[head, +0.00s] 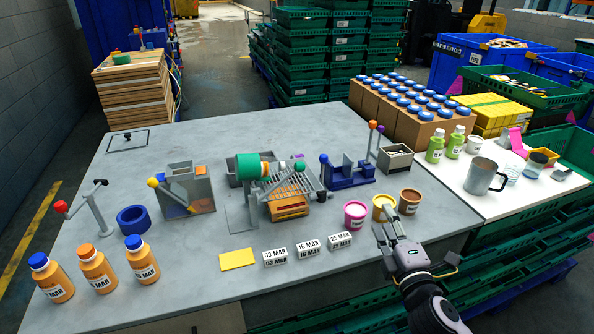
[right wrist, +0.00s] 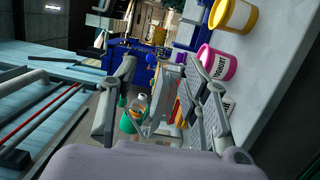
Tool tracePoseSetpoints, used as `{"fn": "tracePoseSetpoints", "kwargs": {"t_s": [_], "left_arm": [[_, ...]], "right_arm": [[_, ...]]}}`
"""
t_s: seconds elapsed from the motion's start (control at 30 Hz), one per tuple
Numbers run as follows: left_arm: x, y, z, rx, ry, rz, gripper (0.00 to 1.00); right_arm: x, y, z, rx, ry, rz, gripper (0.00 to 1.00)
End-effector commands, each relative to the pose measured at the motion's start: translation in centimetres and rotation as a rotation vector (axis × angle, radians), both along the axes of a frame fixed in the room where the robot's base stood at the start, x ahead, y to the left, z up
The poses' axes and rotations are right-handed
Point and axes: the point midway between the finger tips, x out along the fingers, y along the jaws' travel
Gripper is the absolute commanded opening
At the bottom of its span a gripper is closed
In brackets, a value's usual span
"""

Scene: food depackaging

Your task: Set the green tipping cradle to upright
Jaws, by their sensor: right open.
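The green tipping cradle (head: 248,167) is a green cup-like cylinder on a grey stand, left of a slanted wire rack (head: 292,180). It lies tipped on its side, its open end toward the rack, with an orange piece at that end. In the right wrist view the green cradle (right wrist: 128,123) shows small between my fingers, with a bottle (right wrist: 139,103) by it. My right gripper (head: 389,230) is open and empty, in front of the yellow and brown tubs and well right of the cradle. It also shows open in the right wrist view (right wrist: 168,80). My left gripper is out of view.
Date blocks (head: 308,249) and a yellow sponge-like pad (head: 237,259) lie along the front.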

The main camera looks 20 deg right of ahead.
Motion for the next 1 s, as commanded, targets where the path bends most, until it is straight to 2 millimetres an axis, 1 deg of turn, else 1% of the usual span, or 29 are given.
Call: {"fn": "tracePoseSetpoints", "kwargs": {"t_s": [0.03,0.1,0.17,0.2,0.27,0.3,0.4,0.5,0.53,0.6,0.7,0.87,1.0], "left_arm": [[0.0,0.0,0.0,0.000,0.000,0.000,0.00],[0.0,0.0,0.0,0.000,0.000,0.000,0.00],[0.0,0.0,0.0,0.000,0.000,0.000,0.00],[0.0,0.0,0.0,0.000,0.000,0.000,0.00],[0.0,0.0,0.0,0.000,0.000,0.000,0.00],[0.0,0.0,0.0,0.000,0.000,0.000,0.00],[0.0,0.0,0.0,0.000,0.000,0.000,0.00],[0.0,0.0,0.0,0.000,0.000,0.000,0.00],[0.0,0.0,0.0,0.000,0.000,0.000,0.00],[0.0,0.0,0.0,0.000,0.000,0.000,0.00],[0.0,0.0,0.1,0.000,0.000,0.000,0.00],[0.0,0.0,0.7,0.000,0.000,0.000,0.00],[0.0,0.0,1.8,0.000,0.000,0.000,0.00]], "right_arm": [[0.7,0.2,1.5,-0.102,-0.042,0.036,0.43],[1.5,0.7,3.4,-0.248,-0.097,0.091,0.43],[2.1,1.3,4.7,-0.383,-0.140,0.141,0.43],[2.4,1.7,5.6,-0.481,-0.171,0.177,0.43],[2.9,2.5,6.6,-0.640,-0.214,0.233,0.43],[3.2,3.0,7.2,-0.757,-0.240,0.274,0.43],[3.8,4.1,7.7,-1.057,-0.296,0.383,0.43],[4.0,4.6,7.2,-1.304,-0.323,0.480,0.43],[4.0,4.5,7.0,-1.360,-0.325,0.503,0.43],[4.1,4.5,6.5,-1.460,-0.330,0.545,0.43],[4.1,4.4,6.1,-1.535,-0.332,0.581,0.43],[5.0,5.0,6.2,-1.549,-0.332,0.588,0.43],[6.8,6.4,6.6,-1.547,-0.335,0.587,0.43]]}}
